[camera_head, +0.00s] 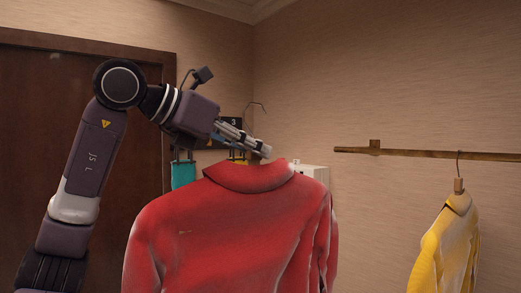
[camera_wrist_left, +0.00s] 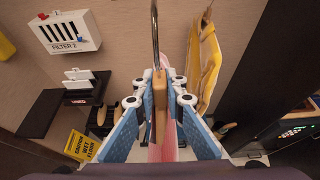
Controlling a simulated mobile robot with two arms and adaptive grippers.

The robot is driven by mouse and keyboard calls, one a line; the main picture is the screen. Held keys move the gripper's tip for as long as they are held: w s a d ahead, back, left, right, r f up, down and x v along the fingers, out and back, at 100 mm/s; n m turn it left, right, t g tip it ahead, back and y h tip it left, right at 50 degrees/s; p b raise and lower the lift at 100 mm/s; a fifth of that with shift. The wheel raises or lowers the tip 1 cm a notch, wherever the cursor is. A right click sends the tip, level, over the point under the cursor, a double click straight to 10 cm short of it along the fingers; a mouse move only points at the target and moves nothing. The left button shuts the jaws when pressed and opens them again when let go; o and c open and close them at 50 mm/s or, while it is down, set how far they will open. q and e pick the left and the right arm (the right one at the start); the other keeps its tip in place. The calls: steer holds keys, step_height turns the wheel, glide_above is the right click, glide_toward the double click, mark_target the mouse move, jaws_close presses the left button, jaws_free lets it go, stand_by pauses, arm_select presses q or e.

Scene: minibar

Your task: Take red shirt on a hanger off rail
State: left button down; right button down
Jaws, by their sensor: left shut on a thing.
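The red shirt (camera_head: 235,225) hangs in front of me in the head view, away from the wooden rail (camera_head: 430,153) and to its left. My left gripper (camera_head: 262,150) is at the collar, shut on the shirt's hanger. The hanger's metal hook (camera_head: 257,107) sticks up above the gripper, with nothing in it. In the left wrist view, the hanger's wooden neck (camera_wrist_left: 160,95) sits between the blue-padded fingers of the left gripper (camera_wrist_left: 158,80). My right gripper is not in view.
A yellow shirt (camera_head: 447,240) hangs from the rail on the right; it also shows in the left wrist view (camera_wrist_left: 205,65). A white box (camera_wrist_left: 65,32) marked "FILTER 2" is on the wall. A yellow wet-floor sign (camera_wrist_left: 80,146) is below it. A dark door (camera_head: 45,120) stands at left.

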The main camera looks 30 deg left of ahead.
arm_select(q)
steer(key=shift+s+a, duration=0.3)
steer(key=shift+s, duration=0.6)
steer(key=shift+s+a, duration=0.3)
steer(key=shift+s, duration=0.6)
steer(key=shift+s+a, duration=0.15)
steer(key=shift+s, duration=0.25)
steer(key=s+a, duration=0.1)
steer(key=s, duration=0.3)
steer(key=s+a, duration=0.2)
steer(key=s, duration=0.2)
steer(key=s+a+p, duration=0.1)
steer(key=s, duration=0.4)
steer(key=shift+s+a, duration=0.1)
steer(key=shift+a, duration=0.05)
steer(key=s+a+p, duration=0.2)
steer(key=s+a, duration=0.2)
steer(key=s, duration=1)
steer(key=s+a+p, duration=0.1)
steer(key=s+a, duration=0.4)
steer(key=s, duration=0.9)
steer(key=shift+a+p, duration=0.15)
steer(key=shift+p, duration=0.2)
steer(key=shift+w, duration=0.15)
